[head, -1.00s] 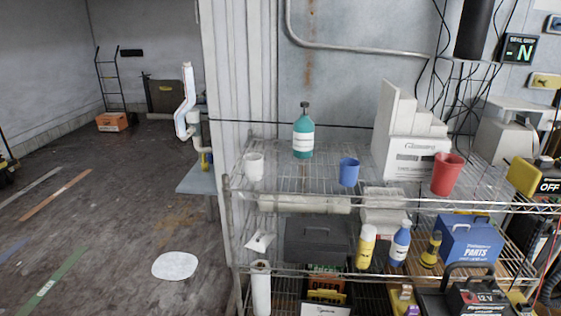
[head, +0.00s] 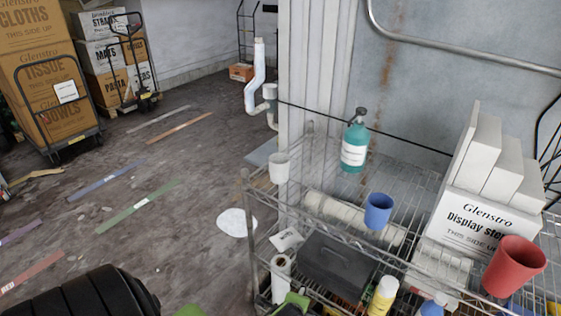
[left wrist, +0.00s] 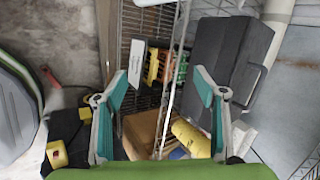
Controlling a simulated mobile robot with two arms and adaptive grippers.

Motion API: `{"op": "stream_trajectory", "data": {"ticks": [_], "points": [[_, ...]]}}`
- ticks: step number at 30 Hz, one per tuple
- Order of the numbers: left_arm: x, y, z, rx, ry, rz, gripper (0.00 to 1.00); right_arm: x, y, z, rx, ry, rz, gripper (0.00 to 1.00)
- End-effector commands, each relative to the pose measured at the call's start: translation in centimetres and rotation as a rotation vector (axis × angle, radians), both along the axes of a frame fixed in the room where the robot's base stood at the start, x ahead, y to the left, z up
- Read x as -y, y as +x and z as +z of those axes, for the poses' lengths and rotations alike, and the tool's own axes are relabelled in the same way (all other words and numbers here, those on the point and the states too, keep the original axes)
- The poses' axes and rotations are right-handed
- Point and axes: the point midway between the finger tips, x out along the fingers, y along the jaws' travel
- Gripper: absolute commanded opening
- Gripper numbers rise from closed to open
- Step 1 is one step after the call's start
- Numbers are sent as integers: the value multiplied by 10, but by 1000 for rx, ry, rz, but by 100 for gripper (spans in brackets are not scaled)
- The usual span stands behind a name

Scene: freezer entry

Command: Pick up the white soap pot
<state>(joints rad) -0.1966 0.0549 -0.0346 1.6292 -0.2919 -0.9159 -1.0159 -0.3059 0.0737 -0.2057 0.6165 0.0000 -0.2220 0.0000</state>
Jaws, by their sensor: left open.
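A small white pot (head: 279,168), which I take for the soap pot, stands upright at the left end of the wire rack's top shelf (head: 330,180) in the head view. My left gripper shows in the left wrist view (left wrist: 161,88) with its two teal fingers spread apart and nothing between them. It is over the rack's left part, apart from the pot. In the head view my dark left arm enters at the bottom left, and green parts show at the bottom edge. I cannot clearly make out the pot in the left wrist view. My right gripper is not in view.
On the top shelf stand a teal bottle (head: 354,142), a blue cup (head: 378,211), a red cup (head: 514,266) and a white display box (head: 478,222). A dark toolbox (head: 336,264) and a yellow bottle (head: 383,296) are lower. Open floor lies left of the rack.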

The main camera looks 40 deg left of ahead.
Motion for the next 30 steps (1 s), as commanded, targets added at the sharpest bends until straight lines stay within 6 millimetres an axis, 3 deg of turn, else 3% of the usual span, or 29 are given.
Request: {"op": "stream_trajectory", "data": {"ticks": [1,3,9,10,15,21,30], "points": [[-10,16,51,28,62,-34,64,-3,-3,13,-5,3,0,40],[-25,28,102,46,149,-79,64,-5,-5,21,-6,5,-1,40],[-62,37,232,63,379,-162,64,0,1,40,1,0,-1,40],[-68,38,246,58,419,-178,64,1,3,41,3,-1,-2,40],[-97,52,296,-3,651,-296,64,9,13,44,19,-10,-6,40],[-128,78,333,-137,939,-456,64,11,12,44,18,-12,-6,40],[-151,98,360,-287,1160,-586,64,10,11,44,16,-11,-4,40]]}}
